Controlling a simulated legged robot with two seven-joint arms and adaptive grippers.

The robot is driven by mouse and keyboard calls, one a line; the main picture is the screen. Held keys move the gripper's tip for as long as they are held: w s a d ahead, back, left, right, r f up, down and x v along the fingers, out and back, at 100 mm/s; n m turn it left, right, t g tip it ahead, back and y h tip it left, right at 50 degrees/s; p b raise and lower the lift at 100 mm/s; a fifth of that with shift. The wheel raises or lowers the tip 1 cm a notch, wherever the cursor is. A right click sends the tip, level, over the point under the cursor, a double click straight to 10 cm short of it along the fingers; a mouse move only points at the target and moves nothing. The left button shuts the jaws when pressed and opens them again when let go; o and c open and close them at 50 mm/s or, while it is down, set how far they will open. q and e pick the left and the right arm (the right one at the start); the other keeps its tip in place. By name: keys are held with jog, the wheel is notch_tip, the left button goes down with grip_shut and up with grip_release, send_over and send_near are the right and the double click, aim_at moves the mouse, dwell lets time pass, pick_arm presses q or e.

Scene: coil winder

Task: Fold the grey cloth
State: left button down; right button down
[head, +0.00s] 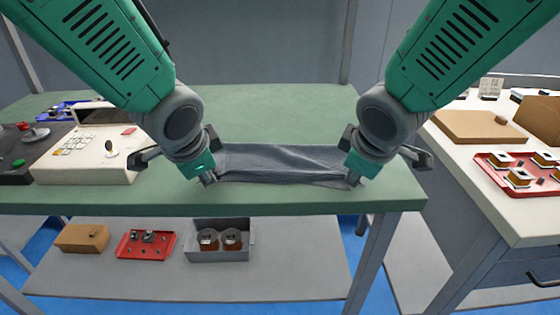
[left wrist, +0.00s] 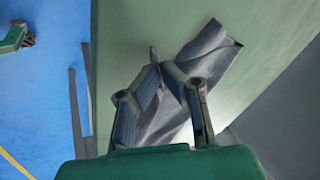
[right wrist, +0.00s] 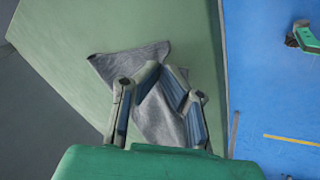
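The grey cloth (head: 285,164) lies as a long, narrow, wrinkled strip along the front of the green bench top. My left gripper (head: 208,179) is at its left end, and my right gripper (head: 354,181) is at its right end, both near the bench's front edge. In the left wrist view the fingertips (left wrist: 162,66) come together on the cloth (left wrist: 208,58), which shows beyond and between the fingers. In the right wrist view the fingertips (right wrist: 161,69) likewise close on the cloth (right wrist: 157,115). The pinched cloth itself is mostly hidden by the fingers.
The green bench (head: 270,112) is clear behind the cloth. A cream machine with a keypad (head: 95,158) stands left of my left gripper. A white side table (head: 475,150) with a red tray (head: 500,180) stands right. A grey bin (head: 220,254) sits on the lower shelf.

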pick_arm(q)
jog(key=c, duration=1.4)
grip_release()
jog(key=shift+c, duration=0.2)
pick_arm(e)
jog(key=c, duration=1.4)
grip_release()
jog(key=shift+c, duration=0.2)
